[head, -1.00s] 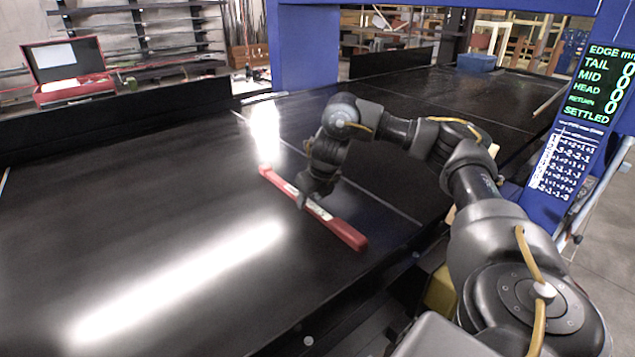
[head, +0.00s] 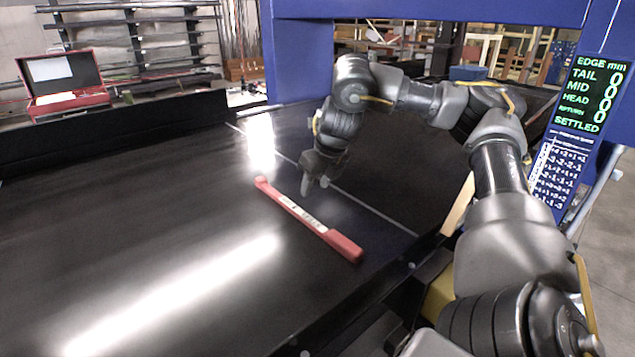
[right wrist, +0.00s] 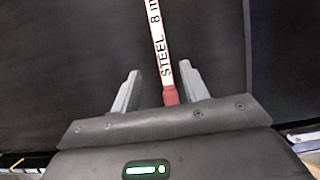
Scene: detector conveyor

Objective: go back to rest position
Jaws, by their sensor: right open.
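My right gripper (head: 316,184) is above the black conveyor belt, a little beyond the red bar in the head view. In the right wrist view its two fingers (right wrist: 158,92) are apart with nothing held between them. The red bar (head: 297,214) lies slantwise on the belt, with a white label along its middle. Its label reads "STEEL 8" in part in the right wrist view (right wrist: 157,40), where the bar shows ahead of and below the fingers. My left gripper is in neither view.
The black belt (head: 110,230) is otherwise clear, with a thin pale line across it. A blue gantry (head: 300,60) spans the belt. A blue post with a screen (head: 592,95) stands at right. A red open case (head: 65,90) sits behind the belt's far wall.

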